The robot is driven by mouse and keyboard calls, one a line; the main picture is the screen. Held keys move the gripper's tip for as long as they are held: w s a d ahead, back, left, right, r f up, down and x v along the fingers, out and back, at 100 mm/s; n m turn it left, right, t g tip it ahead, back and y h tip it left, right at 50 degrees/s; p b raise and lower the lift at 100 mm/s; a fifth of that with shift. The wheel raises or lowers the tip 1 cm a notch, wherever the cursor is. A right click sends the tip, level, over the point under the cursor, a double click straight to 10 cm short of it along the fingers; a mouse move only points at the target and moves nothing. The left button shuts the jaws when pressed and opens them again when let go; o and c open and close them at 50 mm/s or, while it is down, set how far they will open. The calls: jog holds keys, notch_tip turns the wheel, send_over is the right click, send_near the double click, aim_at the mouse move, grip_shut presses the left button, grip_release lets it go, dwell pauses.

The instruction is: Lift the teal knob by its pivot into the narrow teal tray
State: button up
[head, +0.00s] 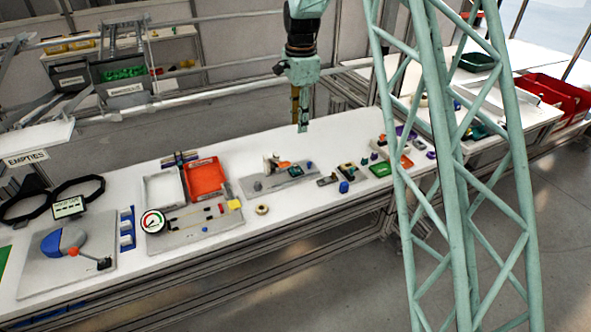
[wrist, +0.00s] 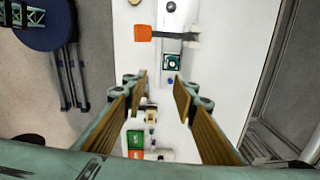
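My gripper (head: 300,112) hangs high above the back of the long white table in the head view. In the wrist view its two wood-coloured finger pads (wrist: 160,95) stand wide apart with nothing held between them. I cannot pick out the narrow teal tray for certain; my lattice column hides part of the right side.
A grey plate (head: 262,184) with small parts lies below my gripper. Left of it are a red tray (head: 205,178), a white tray (head: 163,188) and a dial gauge (head: 153,222). Red bins (head: 555,95) stand on the far right table.

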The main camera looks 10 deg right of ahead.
jog(key=w+f+m, duration=0.2)
jog(key=w+f, duration=0.3)
jog(key=f, duration=0.3)
jog(key=shift+f, duration=0.25)
jog(key=shift+f, duration=0.1)
send_over(295, 166)
jog(key=shift+w+d+f, duration=0.1)
jog(key=shift+f, duration=2)
jog(key=shift+d+f, duration=0.1)
jog(key=shift+f, duration=2)
jog(key=shift+f+b, duration=0.1)
jog(key=shift+b, duration=0.2)
jog(key=shift+a+f+b, duration=0.1)
jog(key=shift+f+b, duration=0.2)
jog(key=shift+f, duration=2.2)
grip_shut()
